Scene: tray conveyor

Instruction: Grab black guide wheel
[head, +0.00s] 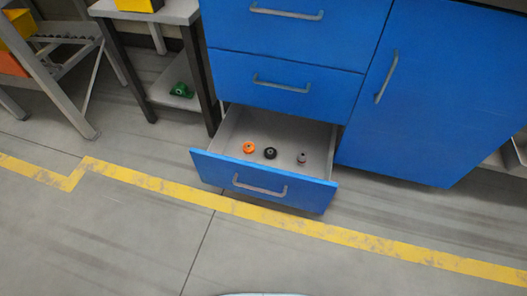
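The black guide wheel (270,153) lies on the floor of the open bottom drawer (228,132) of a blue cabinet. It is a small dark ring-like part, between an orange wheel (249,147) on its left and a small grey part (301,158) on its right. The three parts lie apart from each other. The drawer's blue front with a grey handle (259,188) stands pulled out toward me. Neither of my grippers shows in the head view.
The blue cabinet (290,50) has closed drawers above and a closed door (430,100) to the right. A grey side table (160,12) with a green part (181,90) on its lower shelf stands left. The floor in front, crossed by a yellow line (300,224), is clear.

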